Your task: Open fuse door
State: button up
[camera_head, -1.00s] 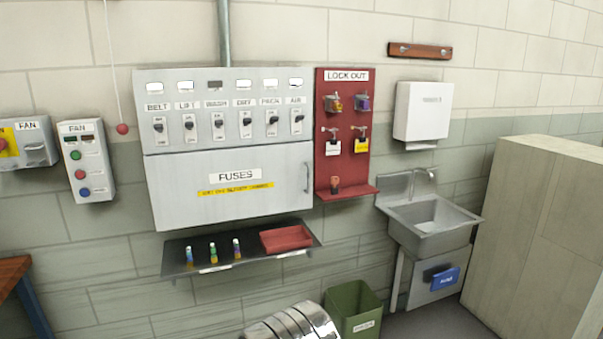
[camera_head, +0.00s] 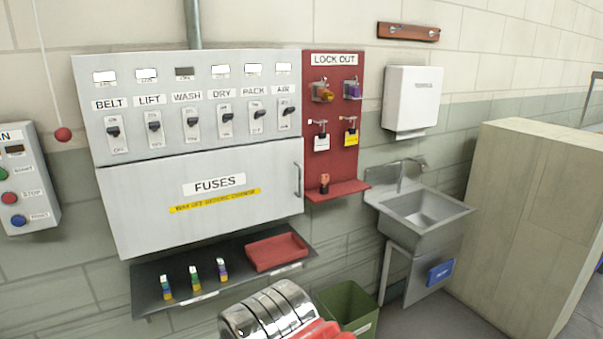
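The fuse door (camera_head: 150,210) is a wide light-grey panel in the lower half of the wall cabinet, labelled FUSES above a yellow warning strip (camera_head: 215,201). It looks shut. Its vertical handle (camera_head: 298,180) is on the right edge, with nothing touching it. I see no gripper fingers. A ribbed chrome shape with a red part shows at the bottom edge; it may be part of my arm, well below and left of the handle.
Above the door is a row of labelled switches (camera_head: 226,118). A shelf (camera_head: 150,293) below holds three small coloured fuses and a red tray (camera_head: 277,251). The red LOCK OUT board (camera_head: 340,170) stands close right of the handle. A sink (camera_head: 425,215) and green bin (camera_head: 350,305) are further right.

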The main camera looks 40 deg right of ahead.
aim_at(151, 206)
jog(key=z, duration=0.2)
jog(key=i, duration=1)
jog(key=z, duration=0.2)
